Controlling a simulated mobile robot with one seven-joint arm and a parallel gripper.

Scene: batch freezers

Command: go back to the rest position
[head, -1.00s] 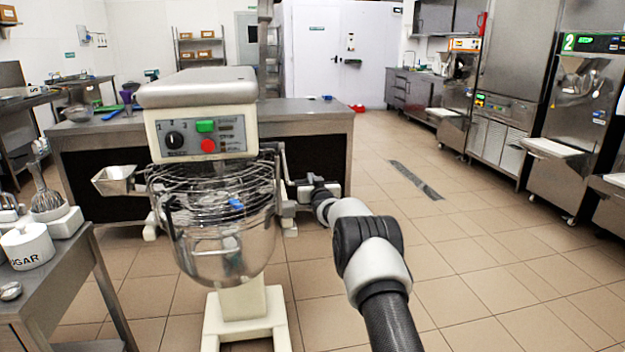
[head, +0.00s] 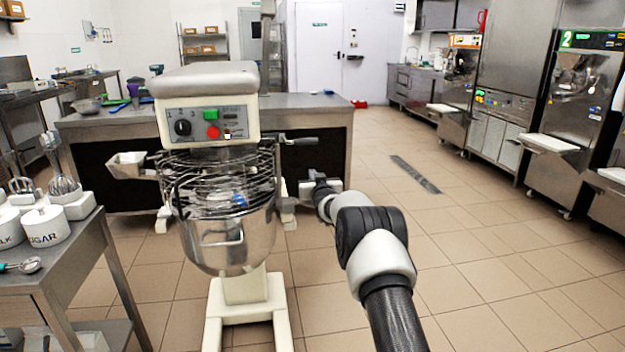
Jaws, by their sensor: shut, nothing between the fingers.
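My arm reaches forward from the bottom right of the head view, and my gripper (head: 308,188) is at its far end, small and dark. It is shut and holds nothing. It is just right of the planetary mixer (head: 210,95), below the mixer's side lever (head: 300,141), and looks apart from the lever. The finger tips are hard to make out. The mixer has a steel bowl (head: 228,240) under a wire guard (head: 215,180), with a small blue thing showing through the guard.
A steel side table (head: 75,260) with a sugar jar (head: 45,228), whisks and a scoop is close on the left. A steel counter (head: 310,104) stands behind the mixer. Batch freezers (head: 570,120) line the right wall. The tiled floor (head: 470,260) at centre right is clear.

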